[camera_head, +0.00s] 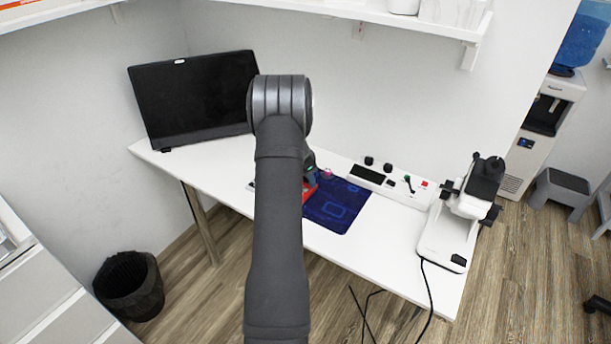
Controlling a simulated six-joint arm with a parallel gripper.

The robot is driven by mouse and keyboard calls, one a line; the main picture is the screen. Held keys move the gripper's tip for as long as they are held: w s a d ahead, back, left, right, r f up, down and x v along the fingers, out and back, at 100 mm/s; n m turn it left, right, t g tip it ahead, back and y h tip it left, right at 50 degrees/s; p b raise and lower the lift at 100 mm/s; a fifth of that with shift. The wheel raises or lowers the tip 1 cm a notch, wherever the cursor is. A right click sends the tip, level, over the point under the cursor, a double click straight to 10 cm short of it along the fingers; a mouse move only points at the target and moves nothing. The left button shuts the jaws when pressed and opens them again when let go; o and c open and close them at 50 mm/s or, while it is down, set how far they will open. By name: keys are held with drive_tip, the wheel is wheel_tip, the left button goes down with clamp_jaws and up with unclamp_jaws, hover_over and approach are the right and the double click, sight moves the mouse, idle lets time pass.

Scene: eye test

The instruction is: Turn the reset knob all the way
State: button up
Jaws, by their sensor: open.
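A white control panel (398,194) lies toward the back of the desk. It has two black knobs, a left one (369,160) and a right one (388,167), at its back edge. Labels are too small to read, so I cannot tell which is the reset knob. The panel also has a dark display (367,174), a green-tipped lever (408,180) and a red button (424,184). My arm rises through the middle of the picture, left of the panel.
A blue mat (340,204) lies left of the panel, with a partly hidden red object (309,192) at its left. A white microscope (462,215) stands right of the panel. A black monitor (195,97) stands at the back left. A shelf (380,14) overhangs the desk (385,255), whose front is clear.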

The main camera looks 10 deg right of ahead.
drive_tip(key=shift+r, duration=0.15)
drive_tip(key=shift+w+d+v, duration=0.1)
drive_tip(key=shift+d+v, duration=0.1)
drive_tip(key=shift+v, duration=0.75)
drive_tip(key=shift+w+d+v, duration=0.1)
drive_tip(key=shift+d+v, duration=0.1)
drive_tip(key=shift+v, duration=0.75)
drive_tip(key=shift+w+d+v, duration=0.1)
drive_tip(key=shift+d+v, duration=0.15)
drive_tip(key=shift+v, duration=0.65)
drive_tip(key=shift+r, duration=0.2)
drive_tip(key=x, duration=0.2)
drive_tip(key=a+x, duration=0.1)
drive_tip(key=x, duration=0.2)
drive_tip(key=shift+s+a+f, duration=0.1)
drive_tip(key=shift+s+f, duration=0.15)
drive_tip(key=shift+f, duration=0.45)
drive_tip(key=shift+n, duration=1.1)
